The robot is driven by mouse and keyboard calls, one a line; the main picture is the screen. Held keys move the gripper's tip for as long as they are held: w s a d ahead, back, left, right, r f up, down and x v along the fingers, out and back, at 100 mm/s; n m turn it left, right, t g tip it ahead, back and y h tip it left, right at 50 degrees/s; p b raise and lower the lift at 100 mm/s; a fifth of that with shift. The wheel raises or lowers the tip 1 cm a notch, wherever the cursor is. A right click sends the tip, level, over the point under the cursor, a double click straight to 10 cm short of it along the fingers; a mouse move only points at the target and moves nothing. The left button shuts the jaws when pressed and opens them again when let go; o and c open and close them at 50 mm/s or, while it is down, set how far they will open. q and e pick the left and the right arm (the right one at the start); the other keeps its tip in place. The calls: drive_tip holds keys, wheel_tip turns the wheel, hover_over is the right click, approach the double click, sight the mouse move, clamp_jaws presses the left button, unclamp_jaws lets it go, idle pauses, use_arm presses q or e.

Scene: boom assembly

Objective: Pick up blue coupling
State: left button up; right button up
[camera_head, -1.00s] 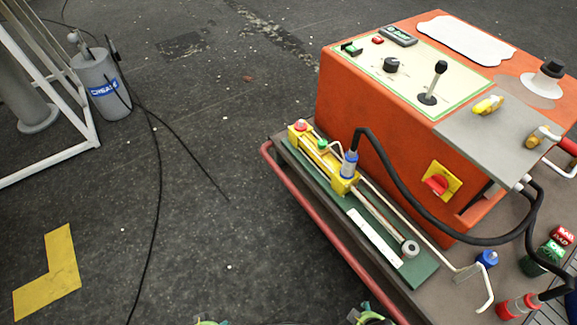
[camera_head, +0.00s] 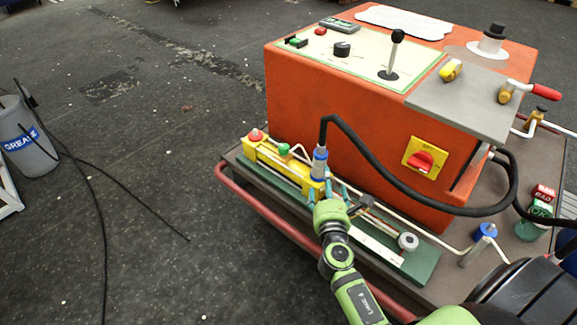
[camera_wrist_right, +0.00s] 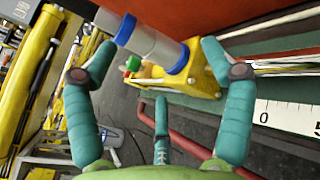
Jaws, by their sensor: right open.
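The blue coupling (camera_head: 319,163), a blue and grey cylinder on the end of the black hose, stands upright at the yellow pump block. It also shows in the right wrist view as a tilted blue and grey cylinder (camera_wrist_right: 155,42). My right gripper (camera_head: 328,190) is low in front of the coupling in the head view. In the right wrist view my open right gripper (camera_wrist_right: 158,62) has its teal fingers spread to either side of the coupling. Contact cannot be told. My left gripper is not in view.
The orange cabinet (camera_head: 340,115) stands just behind the coupling. The black hose (camera_head: 425,195) arches over to the right. A red rail (camera_head: 270,225) edges the cart. A second blue piece (camera_head: 486,230) sits on a post at right.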

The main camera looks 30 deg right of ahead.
sight(318, 165)
drive_tip(key=n, duration=0.1)
drive_tip(key=w+n+t, duration=0.1)
drive_tip(key=n, duration=0.1)
drive_tip(key=w+a+n, duration=0.1)
drive_tip(key=shift+r+n+y, duration=0.3)
drive_tip(key=shift+r+y, duration=0.05)
drive_tip(key=shift+y, duration=0.05)
drive_tip(key=shift+w+r+n, duration=0.1)
drive_tip(key=shift+w+n, duration=0.15)
drive_tip(key=shift+n, duration=0.15)
drive_tip(key=b+x, duration=0.1)
drive_tip(key=x, duration=0.5)
drive_tip(key=shift+w+r, duration=0.1)
drive_tip(key=shift+w+d, duration=0.1)
drive_tip(key=shift+w, duration=0.1)
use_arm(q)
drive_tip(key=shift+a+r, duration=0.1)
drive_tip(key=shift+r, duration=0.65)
use_arm(e)
drive_tip(key=shift+r, duration=0.1)
drive_tip(key=c, duration=1.6)
